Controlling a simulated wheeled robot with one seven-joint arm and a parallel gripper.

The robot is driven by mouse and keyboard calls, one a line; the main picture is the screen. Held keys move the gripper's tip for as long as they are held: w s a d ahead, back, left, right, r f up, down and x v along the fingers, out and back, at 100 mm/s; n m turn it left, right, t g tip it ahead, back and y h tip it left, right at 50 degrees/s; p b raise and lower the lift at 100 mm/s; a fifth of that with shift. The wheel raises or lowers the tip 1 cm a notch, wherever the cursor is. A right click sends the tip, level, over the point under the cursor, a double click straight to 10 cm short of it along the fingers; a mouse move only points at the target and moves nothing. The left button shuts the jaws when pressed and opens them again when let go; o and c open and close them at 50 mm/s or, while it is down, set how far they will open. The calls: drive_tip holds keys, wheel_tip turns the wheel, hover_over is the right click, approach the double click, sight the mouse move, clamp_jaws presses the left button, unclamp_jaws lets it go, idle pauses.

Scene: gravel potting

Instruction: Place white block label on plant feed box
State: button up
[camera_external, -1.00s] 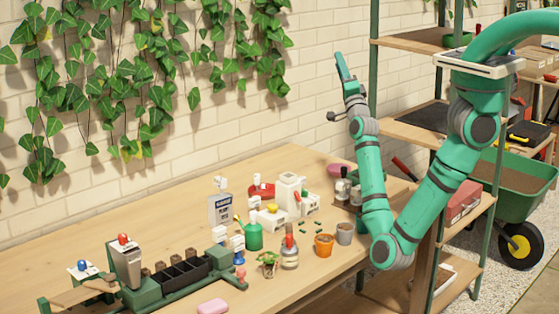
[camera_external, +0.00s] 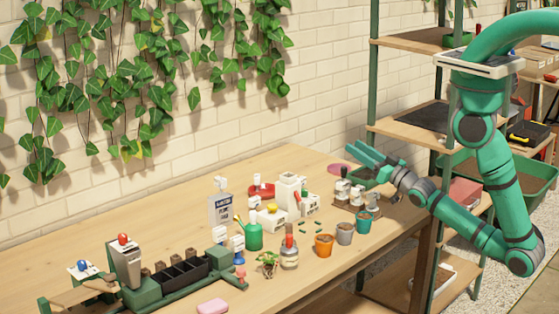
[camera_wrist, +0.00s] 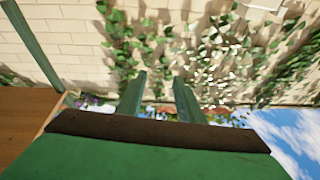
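A grey box with dark lettering, which looks like the plant feed box (camera_external: 220,209), stands upright near the back middle of the table. A small white block (camera_external: 220,184) shows at its top; whether it rests on the box or stands behind is hard to tell. Two more small white blocks, one on the left (camera_external: 218,234) and one on the right (camera_external: 237,243), stand in front of the box. Which one is the label is unclear. My gripper (camera_external: 362,154) is over the table's far right end, well right of the box. In the wrist view its fingers (camera_wrist: 158,98) are apart and empty.
Pots, including an orange one (camera_external: 324,244), line the right front. A seed tray (camera_external: 181,271) and a grey hopper (camera_external: 125,263) are at left. The table (camera_external: 120,225) is bare at the back left.

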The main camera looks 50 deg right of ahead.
drive_tip(key=s+a+f+g, duration=0.2)
drive_tip(key=s+f, duration=0.3)
drive_tip(key=s, duration=0.3)
drive_tip(key=s+a+f+g, duration=0.2)
drive_tip(key=s+f, duration=0.3)
drive_tip(key=s, duration=0.4)
drive_tip(key=s+a+f+g+h, duration=0.1)
drive_tip(key=s+a+f+g, duration=0.1)
drive_tip(key=s+f, duration=0.3)
drive_tip(key=s+a, duration=0.1)
drive_tip(key=s, duration=0.2)
drive_tip(key=shift+s+a+f, duration=0.25)
drive_tip(key=shift+f, duration=0.05)
